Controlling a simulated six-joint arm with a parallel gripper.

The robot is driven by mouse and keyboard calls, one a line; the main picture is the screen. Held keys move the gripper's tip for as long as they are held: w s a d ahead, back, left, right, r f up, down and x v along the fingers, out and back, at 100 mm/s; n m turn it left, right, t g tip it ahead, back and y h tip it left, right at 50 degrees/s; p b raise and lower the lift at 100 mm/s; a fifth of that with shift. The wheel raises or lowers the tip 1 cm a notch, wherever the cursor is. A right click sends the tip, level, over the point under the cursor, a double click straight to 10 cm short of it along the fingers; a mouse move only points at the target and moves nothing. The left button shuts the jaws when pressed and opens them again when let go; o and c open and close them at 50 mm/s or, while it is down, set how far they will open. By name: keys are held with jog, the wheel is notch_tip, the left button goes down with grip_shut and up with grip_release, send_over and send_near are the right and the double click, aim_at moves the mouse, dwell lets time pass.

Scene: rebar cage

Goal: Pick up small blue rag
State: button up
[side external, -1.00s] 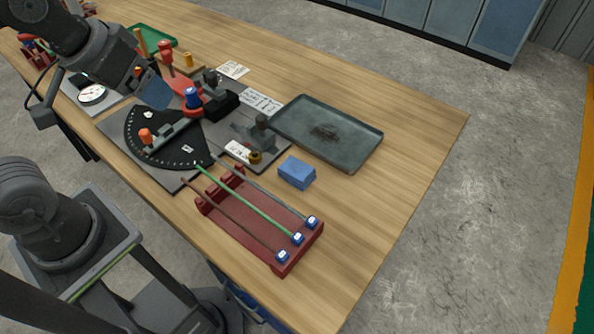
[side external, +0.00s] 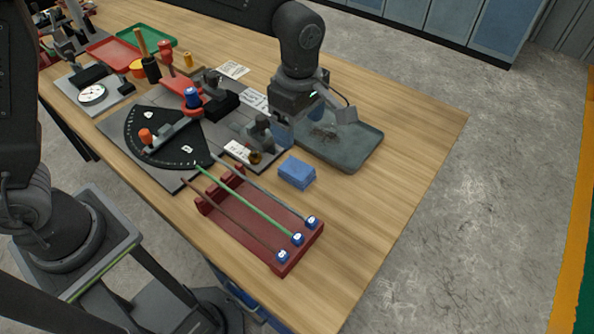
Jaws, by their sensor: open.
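The small blue rag (side external: 296,173) lies folded into a block on the wooden table, between the grey tray and the red rack. My gripper (side external: 283,135) points down just behind the rag, over the near left side of the grey tray. Its bluish fingers are small in this view. The jaws are open, with nothing seen between them. The gripper looks apart from the rag; its exact height above the table is hard to tell.
The grey tray (side external: 355,152) is partly hidden by my gripper. A red rack (side external: 245,228) with rods stands in front of the rag. A bending plate (side external: 175,165) with clamps and a dark dial is at left. The table (side external: 395,200) is clear to the right.

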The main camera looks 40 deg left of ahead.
aim_at(297, 168)
notch_tip(297, 168, down, 13)
jog(key=shift+s+a, duration=0.1)
jog(key=shift+s, duration=0.05)
dwell(0.4)
jog(key=shift+c, duration=0.3)
jog(key=c, duration=1)
jog(key=shift+o, duration=0.2)
jog(key=shift+r, duration=0.1)
notch_tip(297, 168, up, 10)
jog(key=shift+f, duration=0.1)
